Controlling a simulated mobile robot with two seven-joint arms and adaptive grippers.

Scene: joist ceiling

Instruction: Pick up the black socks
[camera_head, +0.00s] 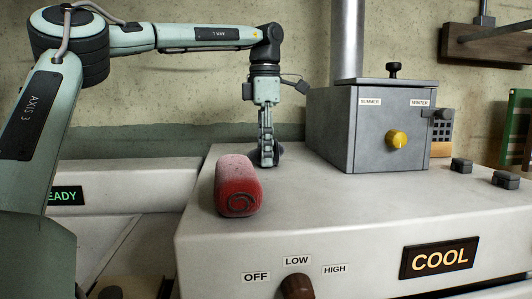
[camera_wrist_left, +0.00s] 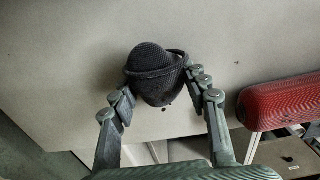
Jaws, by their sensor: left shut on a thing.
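The black socks (camera_wrist_left: 155,72) are a balled, ribbed dark bundle, seen in the left wrist view between my left gripper's fingers (camera_wrist_left: 160,88). In the head view my left gripper (camera_head: 267,158) points down at the top of the white cabinet, near its back left edge. It is shut on the socks, which sit low, at or very close to the surface. In the head view the socks (camera_head: 280,152) are mostly hidden behind the fingers. My right gripper is not in view.
A worn red block with rounded edges (camera_head: 237,187) lies just in front of my left gripper. A grey metal box (camera_head: 370,128) with a yellow knob and a pipe stands to the right. The white cabinet top (camera_head: 310,195) is clear in front of the box.

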